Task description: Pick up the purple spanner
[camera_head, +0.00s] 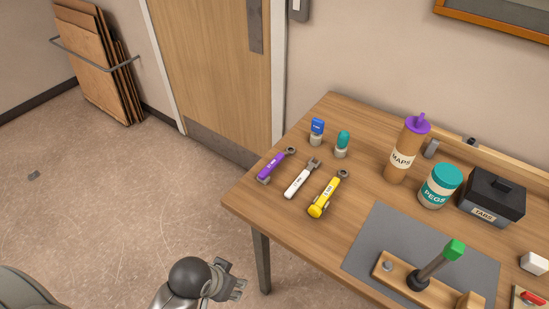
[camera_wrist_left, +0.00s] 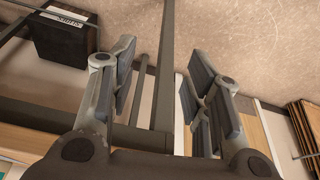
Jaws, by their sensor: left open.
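The purple spanner (camera_head: 272,167) lies on the wooden table near its left edge, with its grey jaw end pointing to the upper right. A white spanner (camera_head: 299,182) and a yellow spanner (camera_head: 324,198) lie beside it to the right. My left gripper (camera_head: 238,287) is low at the bottom of the head view, in front of the table's left part and well apart from the spanners. In the left wrist view its fingers (camera_wrist_left: 155,88) are spread with nothing between them. The spanners do not show in the wrist view. My right gripper is not in view.
The table (camera_head: 253,200) holds a blue-capped item (camera_head: 317,131), a teal-capped item (camera_head: 342,144), a maps tube (camera_head: 406,150), a pegs jar (camera_head: 440,187), a black tabs box (camera_head: 492,196) and a grey mat (camera_head: 380,232) with a green-handled lever (camera_head: 440,263).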

